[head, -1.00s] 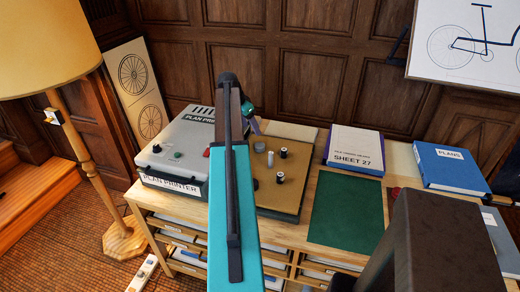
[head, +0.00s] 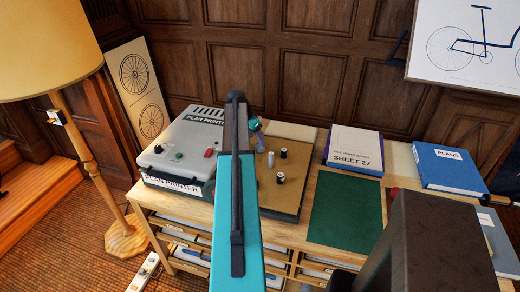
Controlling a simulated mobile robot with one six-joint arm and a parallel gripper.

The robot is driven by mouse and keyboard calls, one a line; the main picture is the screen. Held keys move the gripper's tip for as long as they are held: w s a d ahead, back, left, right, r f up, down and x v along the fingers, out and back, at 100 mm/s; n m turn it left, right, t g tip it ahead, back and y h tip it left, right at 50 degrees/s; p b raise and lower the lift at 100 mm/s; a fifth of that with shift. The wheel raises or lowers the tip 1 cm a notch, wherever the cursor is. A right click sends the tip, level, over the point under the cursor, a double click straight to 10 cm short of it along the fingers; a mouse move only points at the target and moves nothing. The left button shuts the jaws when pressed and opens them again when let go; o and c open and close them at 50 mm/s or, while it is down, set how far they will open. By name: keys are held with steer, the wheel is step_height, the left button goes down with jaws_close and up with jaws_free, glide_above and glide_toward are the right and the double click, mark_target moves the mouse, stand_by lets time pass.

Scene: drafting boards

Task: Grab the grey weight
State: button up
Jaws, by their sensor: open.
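A small grey upright piece (head: 271,160), which looks like the grey weight, stands on the brown board (head: 290,202). Two dark pieces with pale bands stand close by: one at the back right (head: 283,153) and one nearer the front (head: 280,178). My gripper (head: 260,142) is beyond the end of my teal arm, mostly hidden behind it. Its visible purple finger is just left of the grey piece and appears above the board. The gripper is open. I cannot tell its exact height or whether it touches anything. My arm hides the board's left part.
A grey plan printer (head: 180,150) stands left of the board. A green mat (head: 345,208) lies to the right, clear on top. Behind it are a white Sheet 27 box (head: 354,150) and a blue Plans binder (head: 449,168). A tall lamp (head: 92,160) stands at left.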

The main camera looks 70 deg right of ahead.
mark_target(259, 146)
steer(key=shift+f, duration=0.1)
steer(key=shift+p+x, duration=1.35)
steer(key=shift+x, duration=1.15)
steer(key=shift+c, duration=0.5)
steer(key=c, duration=1.5)
